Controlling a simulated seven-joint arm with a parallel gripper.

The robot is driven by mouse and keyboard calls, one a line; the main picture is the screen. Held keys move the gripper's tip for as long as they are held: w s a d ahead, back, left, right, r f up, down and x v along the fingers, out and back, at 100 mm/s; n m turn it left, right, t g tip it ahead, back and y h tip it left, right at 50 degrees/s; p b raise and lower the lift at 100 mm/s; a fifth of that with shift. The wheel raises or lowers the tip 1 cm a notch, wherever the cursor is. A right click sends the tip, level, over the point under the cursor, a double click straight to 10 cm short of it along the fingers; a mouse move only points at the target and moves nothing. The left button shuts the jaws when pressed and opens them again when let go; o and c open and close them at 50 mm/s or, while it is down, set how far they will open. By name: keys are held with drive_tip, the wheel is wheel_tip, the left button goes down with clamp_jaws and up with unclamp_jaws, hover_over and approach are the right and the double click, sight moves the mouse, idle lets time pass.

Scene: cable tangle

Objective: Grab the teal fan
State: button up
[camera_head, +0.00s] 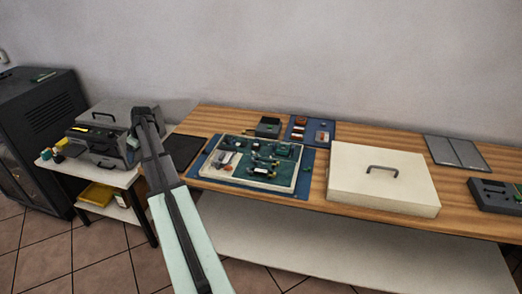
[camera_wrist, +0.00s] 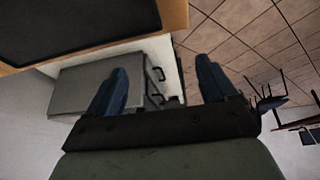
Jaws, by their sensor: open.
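I cannot clearly make out a teal fan in either view. In the head view, small dark green parts (camera_head: 265,162) lie on a pale-rimmed board (camera_head: 225,180) on the wooden table, too small to tell apart. A small teal patch (camera_head: 131,143) shows beside the end of my arm, in front of the grey case; I cannot tell what it is. In the wrist view my gripper (camera_wrist: 160,70) has its two blue fingers wide apart with nothing between them. A grey case (camera_wrist: 82,90) with handles shows beyond the fingers.
The wooden table (camera_head: 455,207) holds a white lidded box (camera_head: 350,185), a black mat (camera_head: 183,151), a dark device (camera_head: 497,196) and flat grey panels (camera_head: 457,153). The grey case (camera_head: 107,122) sits on a white side table (camera_head: 62,171). A dark cabinet (camera_head: 38,120) stands at the far left.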

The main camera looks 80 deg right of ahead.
drive_tip(key=s+d+r+g, duration=0.1)
drive_tip(key=s+d+r, duration=0.1)
drive_tip(key=s+d, duration=0.5)
drive_tip(key=s+d+r+g, duration=0.15)
drive_tip(key=s+d, duration=0.25)
drive_tip(key=s, duration=0.5)
drive_tip(key=s+d+r, duration=0.2)
drive_tip(key=s+d, duration=0.1)
drive_tip(key=s, duration=0.5)
drive_tip(key=s+d+r+g, duration=0.1)
drive_tip(key=s+d+r, duration=0.15)
drive_tip(key=s, duration=0.65)
drive_tip(key=s+d+r, duration=0.1)
drive_tip(key=s+d, duration=0.2)
drive_tip(key=s, duration=0.5)
drive_tip(key=g, duration=0.2)
hover_over(281, 147)
drive_tip(key=shift+n+t+y, duration=0.25)
drive_tip(key=shift+n+y, duration=0.05)
drive_tip(key=shift+n, duration=0.1)
drive_tip(key=f, duration=0.3)
drive_tip(key=s+f, duration=0.1)
drive_tip(key=f, duration=0.1)
drive_tip(key=shift+w+f, duration=0.25)
drive_tip(key=shift+f, duration=1.1)
drive_tip(key=shift+w+f, duration=0.25)
drive_tip(key=shift+f, duration=1.05)
drive_tip(key=shift+c, duration=0.3)
drive_tip(key=c, duration=1.1)
